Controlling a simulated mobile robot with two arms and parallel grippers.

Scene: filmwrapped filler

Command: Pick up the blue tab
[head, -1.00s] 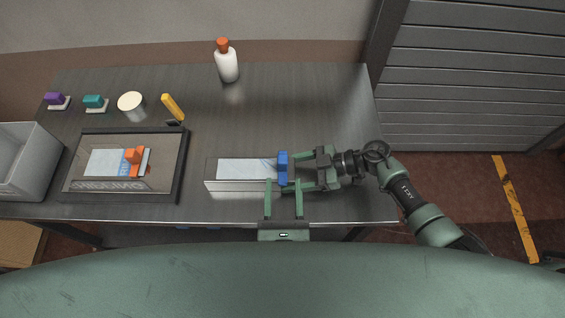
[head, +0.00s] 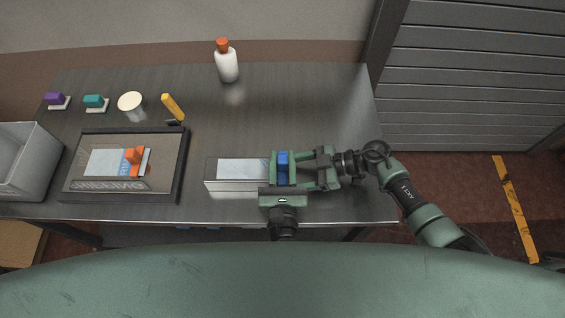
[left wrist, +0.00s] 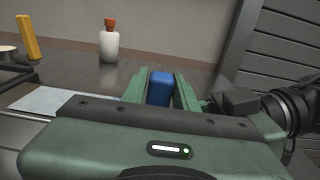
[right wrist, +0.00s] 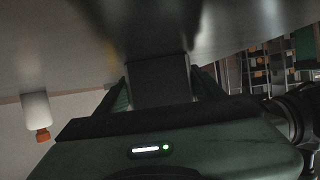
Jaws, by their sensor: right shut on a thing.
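The blue tab (head: 283,158) stands at the right end of the long pale box (head: 222,186) on the table. My left gripper (head: 283,166) comes in from the front, with its two fingers on either side of the tab. In the left wrist view the blue tab (left wrist: 160,88) sits between the fingers, with a narrow gap showing, so the gripper looks open around it. My right gripper (head: 303,168) comes in from the right and is shut on the right end of the box. The right wrist view shows the box end (right wrist: 159,80) dark between its fingers.
A framed tray (head: 182,165) with an orange piece lies left of the box. A grey bin (head: 38,165) is at far left. A white bottle (head: 227,66), yellow tool (head: 172,106), round tin (head: 131,101), teal clip (head: 95,101) and purple clip (head: 56,98) stand behind. The back right tabletop is clear.

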